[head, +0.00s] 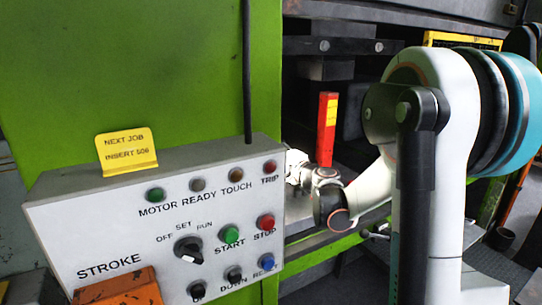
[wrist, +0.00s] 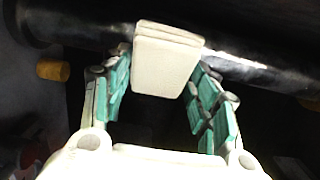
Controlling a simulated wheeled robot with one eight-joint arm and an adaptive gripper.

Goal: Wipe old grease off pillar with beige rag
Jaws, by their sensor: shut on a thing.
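In the wrist view, the beige rag (wrist: 166,66) is a folded pale block between the fingertips of my gripper (wrist: 160,62). The green-padded fingers stand on either side of it, shut on it. The rag overlaps a dark, glossy pillar (wrist: 245,72) that runs across the top of the picture; whether it touches is hard to tell. Light streaks show on the pillar, but I cannot tell grease from reflection. In the head view, my wrist is inside the press opening, and the control box hides the fingertips and rag.
A grey control box (head: 150,225) with buttons and a yellow note (head: 127,152) stands in front of the green press frame (head: 110,70). An orange-red upright block (head: 327,125) stands in the opening near my wrist. An orange-yellow peg (wrist: 52,71) shows at the left in the wrist view.

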